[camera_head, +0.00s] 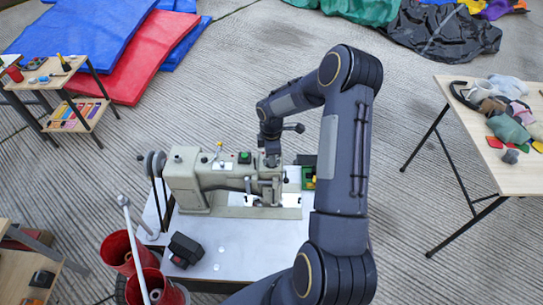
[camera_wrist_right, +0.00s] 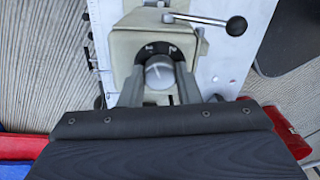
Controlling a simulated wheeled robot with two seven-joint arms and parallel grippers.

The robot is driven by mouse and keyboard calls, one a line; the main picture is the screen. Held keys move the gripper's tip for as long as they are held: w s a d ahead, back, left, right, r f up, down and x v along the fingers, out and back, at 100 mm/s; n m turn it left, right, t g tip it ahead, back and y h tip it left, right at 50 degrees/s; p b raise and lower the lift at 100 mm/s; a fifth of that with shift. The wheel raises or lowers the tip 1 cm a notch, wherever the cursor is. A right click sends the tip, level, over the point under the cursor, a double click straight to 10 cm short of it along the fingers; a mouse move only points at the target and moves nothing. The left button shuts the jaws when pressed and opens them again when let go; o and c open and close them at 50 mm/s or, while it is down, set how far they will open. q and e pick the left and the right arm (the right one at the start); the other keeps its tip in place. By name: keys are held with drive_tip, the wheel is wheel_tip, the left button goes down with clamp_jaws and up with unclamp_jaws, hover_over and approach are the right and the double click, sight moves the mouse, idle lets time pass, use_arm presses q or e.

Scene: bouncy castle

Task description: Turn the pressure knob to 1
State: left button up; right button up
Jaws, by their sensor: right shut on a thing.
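The grey-green sewing machine (camera_head: 190,178) stands on a white-topped table, and its head end shows in the wrist view (camera_wrist_right: 126,50). In the wrist view the pressure knob (camera_wrist_right: 159,70) is a round grey knob with a pale line across its face. A black dial ring with white numerals (camera_wrist_right: 174,50) curves around its far side; the numerals are too small to read surely. My right gripper (camera_wrist_right: 159,80) is shut on the knob, one finger at each side. In the head view its wrist (camera_head: 270,148) hides the knob. My left gripper is in neither view.
A metal lever with a black ball end (camera_wrist_right: 236,25) reaches right beside the dial. A green button (camera_head: 244,157) sits on the machine's top. A wooden table with fabric pieces (camera_head: 515,178) is at right.

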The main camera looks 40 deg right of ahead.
drive_tip(key=shift+n, duration=0.6)
drive_tip(key=o, duration=1)
drive_tip(key=shift+r, duration=3.95)
